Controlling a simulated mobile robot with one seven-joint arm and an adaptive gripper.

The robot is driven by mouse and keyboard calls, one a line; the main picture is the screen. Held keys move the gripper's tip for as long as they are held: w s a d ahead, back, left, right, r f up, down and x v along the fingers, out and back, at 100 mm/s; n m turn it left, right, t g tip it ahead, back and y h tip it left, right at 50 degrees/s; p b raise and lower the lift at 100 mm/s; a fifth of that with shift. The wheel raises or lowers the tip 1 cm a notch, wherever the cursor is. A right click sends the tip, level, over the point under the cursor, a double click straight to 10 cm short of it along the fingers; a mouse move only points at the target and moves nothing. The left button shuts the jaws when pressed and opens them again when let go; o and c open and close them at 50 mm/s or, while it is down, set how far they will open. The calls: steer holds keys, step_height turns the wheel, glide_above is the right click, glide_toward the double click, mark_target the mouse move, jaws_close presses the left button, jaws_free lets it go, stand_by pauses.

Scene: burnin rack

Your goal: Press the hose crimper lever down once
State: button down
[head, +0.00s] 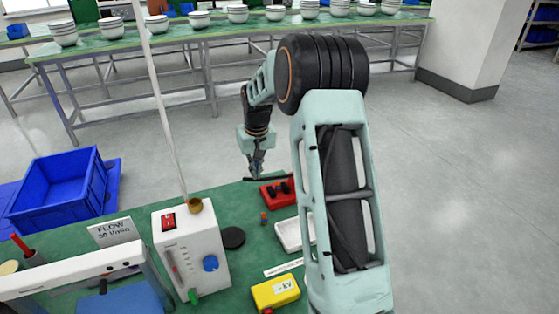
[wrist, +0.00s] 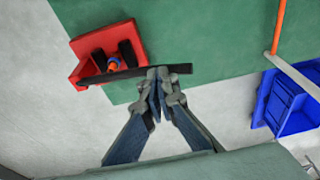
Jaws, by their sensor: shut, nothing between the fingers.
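The hose crimper is a small red block (head: 280,200) with black parts on top, near the far edge of the green bench. In the wrist view the red crimper (wrist: 90,71) is at the upper left, with an orange and blue piece at its middle. Its black lever (wrist: 123,75) reaches out to the right, past the red body. My gripper (wrist: 158,75) is shut and empty, with its fingertips at the lever's outer part; I cannot tell whether they touch it. In the head view my gripper (head: 257,174) points down at the crimper's left side.
A white tray (head: 290,236), a yellow box (head: 275,292) and a white flow unit (head: 193,255) with a tall tube stand on the green bench (head: 235,208). A blue crate (head: 60,187) is at left. Beyond, a long table holds stacked bowls.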

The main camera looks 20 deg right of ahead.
step_height(320, 180, up, 16)
steer(key=p, duration=1)
stand_by(0.5)
steer(key=shift+a, duration=0.1)
